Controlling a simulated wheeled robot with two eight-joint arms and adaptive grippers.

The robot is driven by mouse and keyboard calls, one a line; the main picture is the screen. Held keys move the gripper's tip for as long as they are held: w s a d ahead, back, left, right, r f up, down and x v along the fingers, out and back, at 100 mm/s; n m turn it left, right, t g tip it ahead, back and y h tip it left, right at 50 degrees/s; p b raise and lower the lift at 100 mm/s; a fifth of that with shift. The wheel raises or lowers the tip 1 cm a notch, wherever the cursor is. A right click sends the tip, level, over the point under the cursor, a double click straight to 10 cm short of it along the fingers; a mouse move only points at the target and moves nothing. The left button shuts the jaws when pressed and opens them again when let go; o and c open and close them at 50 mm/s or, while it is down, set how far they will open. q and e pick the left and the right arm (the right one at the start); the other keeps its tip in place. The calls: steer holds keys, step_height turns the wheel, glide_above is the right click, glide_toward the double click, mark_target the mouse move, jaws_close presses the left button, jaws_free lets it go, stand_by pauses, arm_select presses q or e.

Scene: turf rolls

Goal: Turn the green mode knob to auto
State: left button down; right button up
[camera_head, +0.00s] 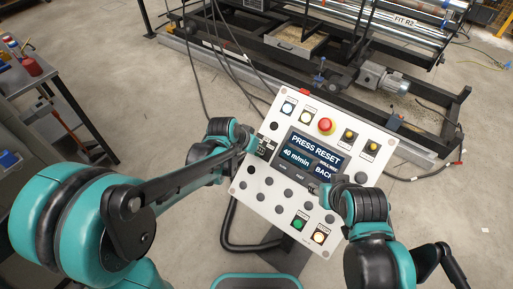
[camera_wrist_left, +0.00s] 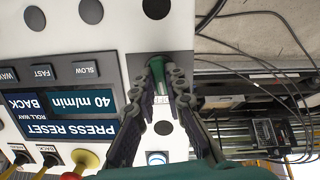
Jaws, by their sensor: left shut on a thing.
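The green mode knob (camera_wrist_left: 159,66) shows at the left edge of the tilted control panel, between my left fingertips; its pointer and label are largely covered. My left gripper (camera_wrist_left: 166,76) is shut on the knob, with one finger on each side. In the head view the left gripper (camera_head: 262,146) reaches the panel's left edge beside the screen, and the knob is hidden there. The white control panel (camera_head: 283,182) carries a screen (camera_head: 313,152) reading PRESS RESET and 40 m/min.
Machine frame and motor (camera_head: 383,79) stand behind, with cables on the floor. A bench (camera_head: 45,75) is at left.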

arm_select(q)
steer(key=m, duration=0.5)
steer(key=shift+s+d+f+y, duration=0.1)
steer(key=shift+y, duration=0.3)
steer(key=m+t, duration=0.1)
steer(key=m, duration=0.4)
steer(key=shift+s, duration=0.1)
steer(key=shift+m, duration=0.3)
steer(key=c, duration=1.6)
jaws_free()
steer(key=shift+o, duration=0.2)
steer(key=v, duration=1.1)
steer(key=shift+s+r, duration=0.3)
steer(key=shift+r, duration=0.05)
